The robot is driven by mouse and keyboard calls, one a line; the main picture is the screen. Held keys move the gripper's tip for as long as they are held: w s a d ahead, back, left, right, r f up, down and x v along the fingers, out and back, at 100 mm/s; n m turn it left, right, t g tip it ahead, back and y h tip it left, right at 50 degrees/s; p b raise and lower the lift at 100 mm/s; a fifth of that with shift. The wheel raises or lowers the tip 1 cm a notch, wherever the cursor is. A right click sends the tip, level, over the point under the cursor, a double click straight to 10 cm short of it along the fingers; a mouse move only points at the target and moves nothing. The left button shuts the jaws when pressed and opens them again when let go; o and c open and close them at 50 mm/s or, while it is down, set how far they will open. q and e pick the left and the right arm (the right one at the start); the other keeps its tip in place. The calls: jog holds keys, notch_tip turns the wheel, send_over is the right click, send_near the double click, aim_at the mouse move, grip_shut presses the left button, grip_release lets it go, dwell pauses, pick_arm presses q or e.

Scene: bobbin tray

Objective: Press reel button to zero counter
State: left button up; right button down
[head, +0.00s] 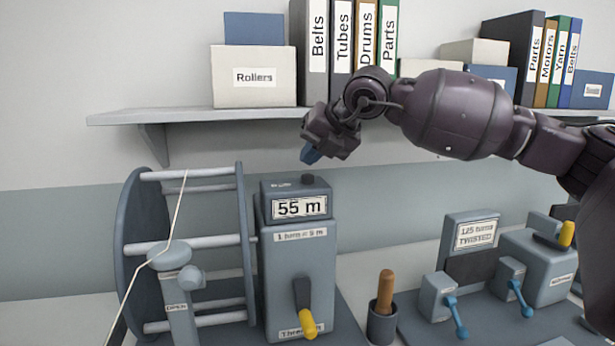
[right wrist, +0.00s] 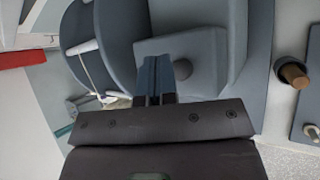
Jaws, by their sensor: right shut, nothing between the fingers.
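The reel counter (head: 298,260) is a grey-blue box whose display (head: 300,207) reads "55 m". A small dark round button (head: 308,179) stands on its top; the button also shows in the right wrist view (right wrist: 183,69). My right gripper (head: 310,155) is shut and empty, fingers pointing down, a little above the button with a visible gap. In the right wrist view its blue fingertips (right wrist: 154,68) show just left of the button. The reel (head: 140,255) with its rods and a pale thread stands left of the counter. My left gripper is not in view.
A yellow-handled crank (head: 308,323) is on the counter's front. A cup (head: 382,325) with a wooden-handled tool stands to its right, then a twisting device (head: 472,245) with blue levers. A shelf (head: 190,115) with boxes and binders runs behind my right arm.

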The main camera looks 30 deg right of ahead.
dwell(0.8)
dwell(0.7)
jog(key=shift+f, duration=0.15)
jog(key=shift+f+b, duration=0.3)
dwell(0.5)
